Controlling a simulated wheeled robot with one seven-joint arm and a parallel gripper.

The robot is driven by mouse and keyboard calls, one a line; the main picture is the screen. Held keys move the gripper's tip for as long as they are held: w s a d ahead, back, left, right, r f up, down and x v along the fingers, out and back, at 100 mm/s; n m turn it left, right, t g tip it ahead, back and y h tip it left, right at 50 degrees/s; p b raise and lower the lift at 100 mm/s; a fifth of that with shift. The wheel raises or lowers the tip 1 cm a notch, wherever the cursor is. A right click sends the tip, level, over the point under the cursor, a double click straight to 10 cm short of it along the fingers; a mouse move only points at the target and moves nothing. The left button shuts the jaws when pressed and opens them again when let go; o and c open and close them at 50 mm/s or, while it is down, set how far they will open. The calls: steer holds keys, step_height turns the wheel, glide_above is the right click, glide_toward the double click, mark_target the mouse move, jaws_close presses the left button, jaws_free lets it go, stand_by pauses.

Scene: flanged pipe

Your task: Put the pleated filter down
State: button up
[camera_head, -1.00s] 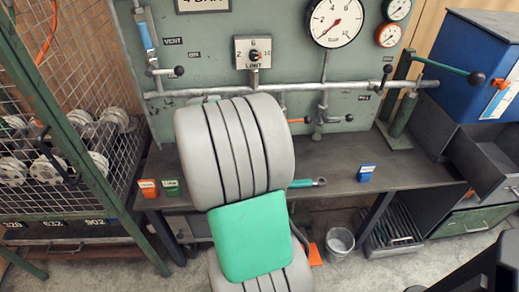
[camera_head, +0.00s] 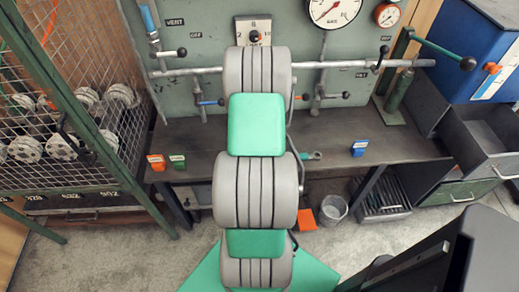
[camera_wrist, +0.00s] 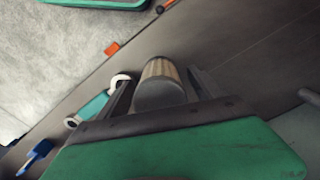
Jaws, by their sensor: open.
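The pleated filter (camera_wrist: 160,83) shows in the wrist view as a short cylinder with a tan pleated side and a dark grey end. It is between the two fingers of my gripper (camera_wrist: 160,76), which is open. A narrow gap seems to show beside the filter; I cannot tell whether either finger touches it. The dark bench top (camera_wrist: 245,60) lies behind it. In the head view my arm hides both filter and gripper.
A pipe (camera_head: 345,64) runs along the back panel. A wire cage (camera_head: 70,100) stands left, open drawers (camera_head: 485,140) right. A bucket (camera_head: 334,208) stands on the floor.

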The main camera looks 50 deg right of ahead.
jaws_close()
stand_by(0.8)
